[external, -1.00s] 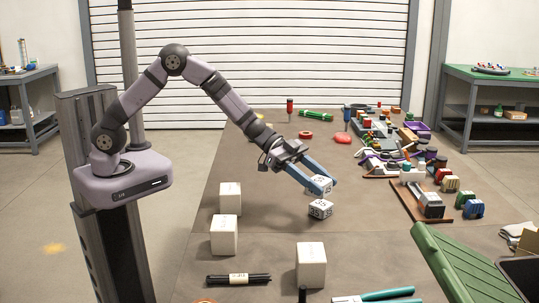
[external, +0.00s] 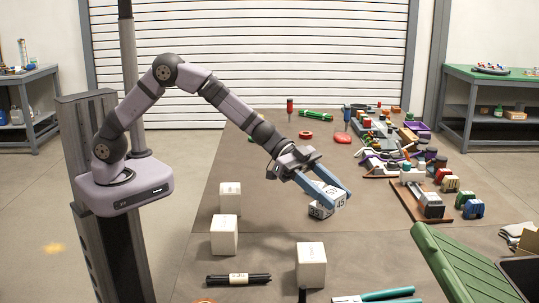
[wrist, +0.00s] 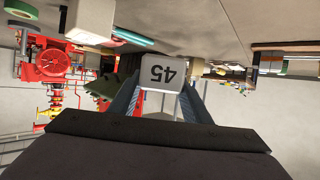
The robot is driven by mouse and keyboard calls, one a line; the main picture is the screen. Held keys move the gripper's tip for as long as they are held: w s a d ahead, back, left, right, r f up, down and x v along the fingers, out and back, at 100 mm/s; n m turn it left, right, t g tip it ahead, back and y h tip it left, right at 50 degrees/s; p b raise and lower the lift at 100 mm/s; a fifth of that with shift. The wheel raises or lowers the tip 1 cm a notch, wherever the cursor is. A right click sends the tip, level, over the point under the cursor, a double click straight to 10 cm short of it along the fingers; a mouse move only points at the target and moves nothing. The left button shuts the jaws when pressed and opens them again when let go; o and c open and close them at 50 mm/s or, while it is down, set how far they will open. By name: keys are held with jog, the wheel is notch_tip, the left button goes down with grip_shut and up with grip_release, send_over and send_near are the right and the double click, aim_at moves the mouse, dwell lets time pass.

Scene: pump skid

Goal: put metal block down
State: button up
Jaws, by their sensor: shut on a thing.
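My gripper (external: 338,197) has two blue fingers and is shut on a light grey metal block (external: 340,201) marked 45. In the wrist view the same block (wrist: 162,75) sits between the fingertips, its number upside down. I cannot tell whether the two blocks touch, or whether the held block touches the table.
Plain white blocks stand at the left (external: 230,196), front left (external: 224,235) and front (external: 311,265). A black bundle (external: 238,280) lies at the front. A crowd of fixtures and coloured parts fills the right side, with a brown-edged tray (external: 408,203). Table right of the held block is clear.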

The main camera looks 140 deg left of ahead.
aim_at(327, 242)
jog(key=shift+f+b, duration=0.55)
jog(key=shift+f, duration=4.35)
jog(key=shift+f, duration=0.15)
jog(key=o, duration=1.3)
jog(key=shift+f, duration=0.1)
jog(key=shift+s+r, duration=0.15)
jog(key=shift+r, duration=0.1)
jog(key=shift+v, duration=3.6)
